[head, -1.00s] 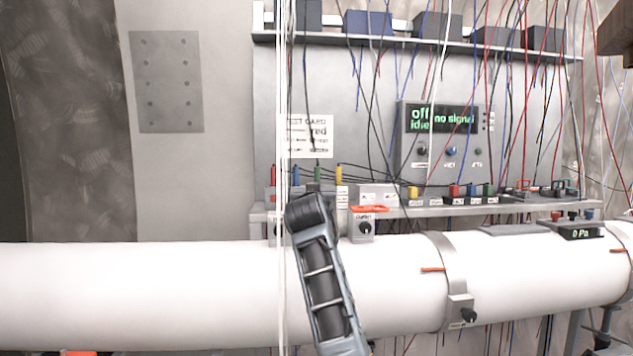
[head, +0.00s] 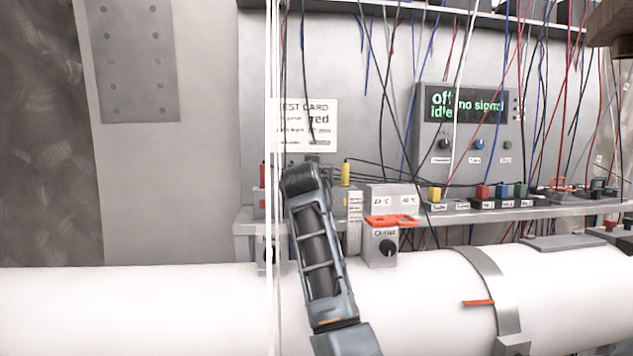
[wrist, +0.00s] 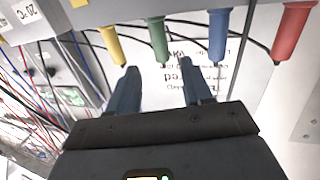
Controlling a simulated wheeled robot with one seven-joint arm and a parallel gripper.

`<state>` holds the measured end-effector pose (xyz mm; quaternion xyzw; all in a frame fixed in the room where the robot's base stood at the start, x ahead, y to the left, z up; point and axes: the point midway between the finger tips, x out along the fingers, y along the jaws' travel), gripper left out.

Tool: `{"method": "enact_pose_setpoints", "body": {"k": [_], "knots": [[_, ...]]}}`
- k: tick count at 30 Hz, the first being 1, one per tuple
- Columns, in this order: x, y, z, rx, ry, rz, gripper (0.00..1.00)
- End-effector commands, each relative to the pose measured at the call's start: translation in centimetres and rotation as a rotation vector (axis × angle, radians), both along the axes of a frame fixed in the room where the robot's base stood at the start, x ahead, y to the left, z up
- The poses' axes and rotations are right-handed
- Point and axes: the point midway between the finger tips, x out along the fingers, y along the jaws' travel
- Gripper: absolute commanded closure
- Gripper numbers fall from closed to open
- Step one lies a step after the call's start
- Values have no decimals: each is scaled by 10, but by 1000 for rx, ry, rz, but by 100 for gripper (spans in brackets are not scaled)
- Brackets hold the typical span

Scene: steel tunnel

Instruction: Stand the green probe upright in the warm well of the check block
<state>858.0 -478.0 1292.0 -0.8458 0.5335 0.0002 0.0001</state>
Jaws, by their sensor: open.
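The green probe (wrist: 158,40) hangs in a row between the yellow probe (wrist: 112,45) and the blue probe (wrist: 218,35) in the wrist view. My gripper (wrist: 158,67) is open, its two fingers apart and pointing at the green probe's tapered end; nothing is held. Whether the fingers overlap the probe in depth, I cannot tell. In the head view my arm hides the gripper and the green probe. The check block (head: 390,192) is a pale grey box with two temperature labels, right of the yellow probe; its wells are not clearly seen.
The red probe (wrist: 292,30) ends the row. A test card (head: 318,125) is on the wall behind. Loose wires hang in front of the display unit (head: 465,130).

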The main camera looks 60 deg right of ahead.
Motion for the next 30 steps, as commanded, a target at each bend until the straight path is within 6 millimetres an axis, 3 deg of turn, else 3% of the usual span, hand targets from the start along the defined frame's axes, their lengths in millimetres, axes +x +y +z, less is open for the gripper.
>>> {"method": "enact_pose_setpoints", "body": {"k": [18,28,30], "knots": [[32,-61,0,1,2,-1,50],[35,-67,-1,0,0,0,50],[35,-67,-1,0,0,0,55]]}}
